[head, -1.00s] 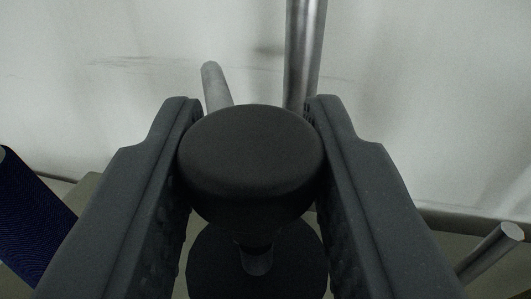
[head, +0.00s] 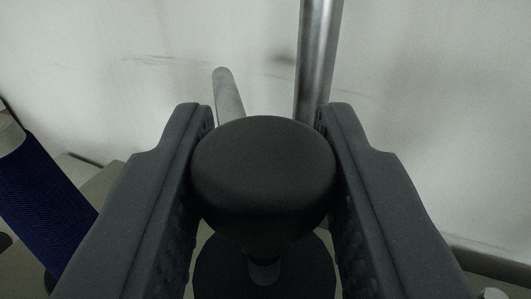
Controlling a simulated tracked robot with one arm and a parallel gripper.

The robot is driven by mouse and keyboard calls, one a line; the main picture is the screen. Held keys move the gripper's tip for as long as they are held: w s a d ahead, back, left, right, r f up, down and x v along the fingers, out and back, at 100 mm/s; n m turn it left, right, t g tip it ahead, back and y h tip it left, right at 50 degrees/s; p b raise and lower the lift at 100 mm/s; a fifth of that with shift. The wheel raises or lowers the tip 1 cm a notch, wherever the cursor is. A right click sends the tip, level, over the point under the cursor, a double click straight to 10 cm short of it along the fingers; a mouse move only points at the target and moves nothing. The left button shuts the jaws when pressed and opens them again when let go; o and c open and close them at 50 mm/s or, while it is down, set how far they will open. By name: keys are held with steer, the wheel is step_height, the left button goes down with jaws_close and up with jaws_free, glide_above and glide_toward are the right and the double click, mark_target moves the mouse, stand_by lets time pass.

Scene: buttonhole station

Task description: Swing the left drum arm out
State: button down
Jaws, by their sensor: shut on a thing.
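A round black knob (head: 263,175) sits between the two dark fingers of my gripper (head: 265,165), with a finger against each side, and the gripper is shut on it. A short neck below the knob leads to a dark round base (head: 215,272). I cannot tell from this view how the knob joins the left drum arm. A thin grey rod (head: 228,95) with a rounded end rises just behind the knob, to the left. The rest of the drum arm is hidden or out of view.
A thick upright metal post (head: 319,55) stands behind the knob, slightly right. A blue textured cylinder (head: 45,195) with a pale end leans at the left edge. A pale, scuffed wall (head: 440,90) fills the background.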

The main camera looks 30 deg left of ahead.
steer(key=c, duration=1.1)
jaws_free()
steer(key=shift+s, duration=0.15)
steer(key=b+v, duration=0.1)
steer(key=v, duration=1.2)
steer(key=shift+s+d, duration=0.2)
steer(key=shift+f, duration=0.1)
